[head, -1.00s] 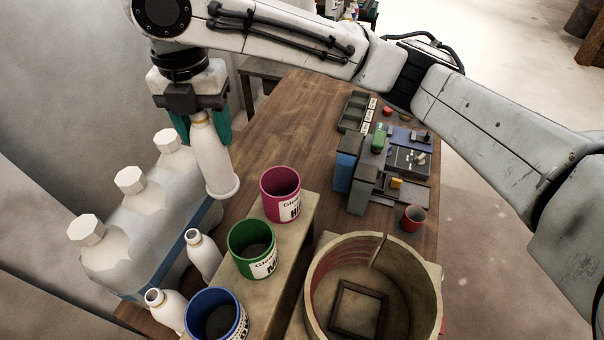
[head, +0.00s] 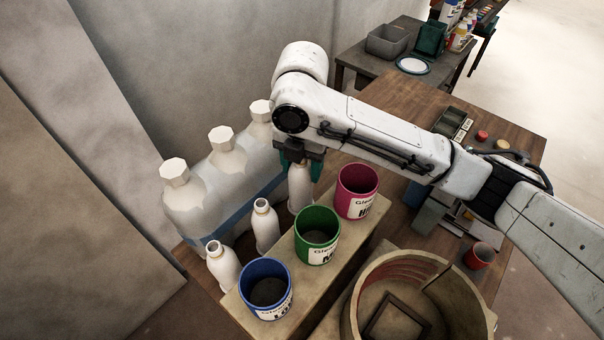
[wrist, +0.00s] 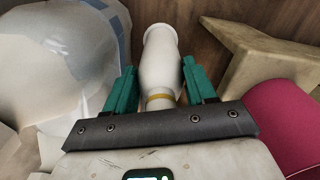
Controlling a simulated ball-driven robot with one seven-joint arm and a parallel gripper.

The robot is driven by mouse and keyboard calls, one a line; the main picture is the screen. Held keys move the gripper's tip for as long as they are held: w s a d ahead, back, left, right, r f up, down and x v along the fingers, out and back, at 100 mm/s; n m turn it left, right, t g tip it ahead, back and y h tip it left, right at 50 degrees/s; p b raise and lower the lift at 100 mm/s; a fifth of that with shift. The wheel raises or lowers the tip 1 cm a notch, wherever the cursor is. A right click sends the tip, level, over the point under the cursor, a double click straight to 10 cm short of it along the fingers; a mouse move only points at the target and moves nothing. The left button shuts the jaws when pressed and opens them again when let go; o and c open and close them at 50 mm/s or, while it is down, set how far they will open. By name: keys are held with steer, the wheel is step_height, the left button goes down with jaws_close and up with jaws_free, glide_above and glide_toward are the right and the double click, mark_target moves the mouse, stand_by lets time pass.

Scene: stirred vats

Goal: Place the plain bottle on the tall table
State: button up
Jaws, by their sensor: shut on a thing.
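My gripper (head: 300,172) is shut on a white bottle (head: 300,190), which hangs upright beside the pink mug. In the wrist view the white bottle (wrist: 160,58) lies between the green fingers of my gripper (wrist: 160,78), and a thin tan band shows on it near the palm. In the head view my gripper hides the bottle's top. I cannot tell whether its base touches the wooden table. Two more white bottles, a middle one (head: 265,228) and a near one (head: 222,265), stand to its lower left. A dark table (head: 350,58) stands at the back; I cannot tell whether it is the tall one.
Large translucent jugs (head: 190,205) stand left of the bottles by the wall. Pink (head: 357,190), green (head: 317,235) and blue (head: 265,288) mugs stand on a raised ledge to the right. A round vat (head: 375,285) is at front right. The back table holds a grey bin (head: 387,42) and plate (head: 413,65).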

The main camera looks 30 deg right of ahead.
steer(key=shift+f, duration=1.85)
steer(key=o, duration=1.4)
steer(key=shift+c, duration=0.2)
step_height(320, 180, up, 12)
steer(key=shift+r, duration=0.15)
